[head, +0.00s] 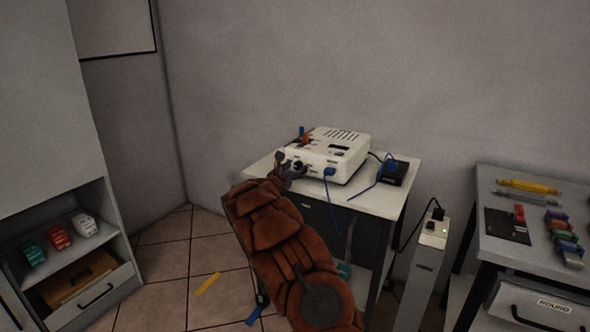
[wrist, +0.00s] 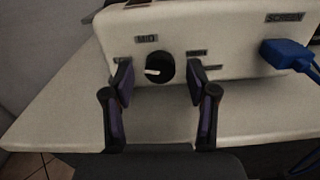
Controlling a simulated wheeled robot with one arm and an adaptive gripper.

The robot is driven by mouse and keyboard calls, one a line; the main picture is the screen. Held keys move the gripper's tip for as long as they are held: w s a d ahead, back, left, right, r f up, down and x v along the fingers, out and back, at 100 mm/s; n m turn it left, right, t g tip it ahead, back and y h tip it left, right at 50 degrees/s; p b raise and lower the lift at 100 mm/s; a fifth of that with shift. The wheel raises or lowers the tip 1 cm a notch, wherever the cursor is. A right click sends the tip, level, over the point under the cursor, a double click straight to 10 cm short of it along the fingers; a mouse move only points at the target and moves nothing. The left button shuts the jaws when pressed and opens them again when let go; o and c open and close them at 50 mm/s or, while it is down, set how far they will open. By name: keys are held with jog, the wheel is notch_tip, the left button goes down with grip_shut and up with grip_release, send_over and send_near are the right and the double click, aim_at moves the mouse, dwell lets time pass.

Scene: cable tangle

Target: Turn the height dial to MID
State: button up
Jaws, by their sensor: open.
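The white device (head: 352,141) stands on a small table, and its front face (wrist: 225,50) fills the top of the wrist view. The black height dial (wrist: 160,68) is on that face. Its white pointer points left, away from the MID label (wrist: 146,38) above the dial. A second label (wrist: 197,52) is at upper right, and one at left is partly hidden by a finger. My gripper (wrist: 159,80) is open, with one finger on each side of the dial and a visible gap to it on both sides. In the head view my gripper (head: 290,167) is at the device's front left.
A blue plug (wrist: 285,54) sits in the device's face to the right, with its cable hanging down. A black box (head: 394,172) lies on the table (head: 380,205). A white power tower (head: 430,243) stands between this table and the right bench (head: 550,243). Strips lie on the floor.

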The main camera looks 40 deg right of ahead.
jog(key=shift+d, duration=0.15)
jog(key=shift+c, duration=0.2)
grip_shut()
